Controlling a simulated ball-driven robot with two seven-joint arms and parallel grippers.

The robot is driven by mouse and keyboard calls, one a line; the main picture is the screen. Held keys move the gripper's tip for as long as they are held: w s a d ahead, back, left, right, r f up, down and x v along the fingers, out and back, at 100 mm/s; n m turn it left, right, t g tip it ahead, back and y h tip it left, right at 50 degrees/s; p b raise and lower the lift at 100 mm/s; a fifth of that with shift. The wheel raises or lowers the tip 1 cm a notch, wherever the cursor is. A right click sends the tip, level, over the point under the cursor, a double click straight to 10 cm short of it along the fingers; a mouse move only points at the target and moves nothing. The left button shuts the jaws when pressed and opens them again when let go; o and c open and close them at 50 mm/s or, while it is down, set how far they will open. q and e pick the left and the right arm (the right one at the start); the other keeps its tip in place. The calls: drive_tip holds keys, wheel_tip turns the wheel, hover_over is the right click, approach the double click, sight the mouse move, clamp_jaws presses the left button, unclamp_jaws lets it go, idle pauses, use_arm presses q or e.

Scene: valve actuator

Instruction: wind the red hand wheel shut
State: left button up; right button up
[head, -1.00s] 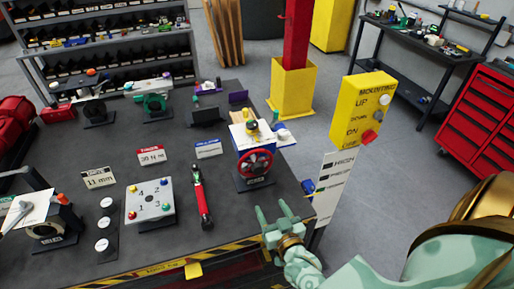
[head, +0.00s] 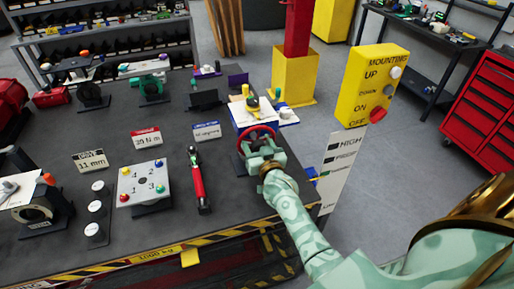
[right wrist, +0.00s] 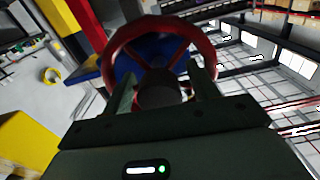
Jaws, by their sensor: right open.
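The red hand wheel (head: 258,134) stands upright on its valve actuator at the right part of the dark bench. My right gripper (head: 262,150) is in front of it and hides its lower part in the head view. In the right wrist view, the wheel (right wrist: 122,38) fills the top middle, with its dark hub between the two fingers of my right gripper (right wrist: 160,92). The fingers are apart, near the lower rim on either side; whether they touch it I cannot tell. My left gripper is in neither view.
A red-handled tool (head: 198,185) and a plate with numbered coloured knobs (head: 146,184) lie left of the wheel. A yellow control box (head: 371,86) and a white labelled panel (head: 340,170) stand to the right. Yellow-black tape (head: 215,238) marks the bench's front edge.

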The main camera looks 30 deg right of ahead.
drive_tip(key=shift+w, duration=0.1)
drive_tip(key=c, duration=1)
drive_tip(key=shift+r+m+p, duration=0.1)
drive_tip(key=shift+m+p, duration=0.65)
drive_tip(key=shift+m, duration=0.35)
drive_tip(key=m+p, duration=0.1)
drive_tip(key=m, duration=0.1)
drive_tip(key=shift+m, duration=0.4)
drive_tip(key=m+p, duration=0.1)
drive_tip(key=m, duration=0.2)
drive_tip(key=shift+m, duration=2)
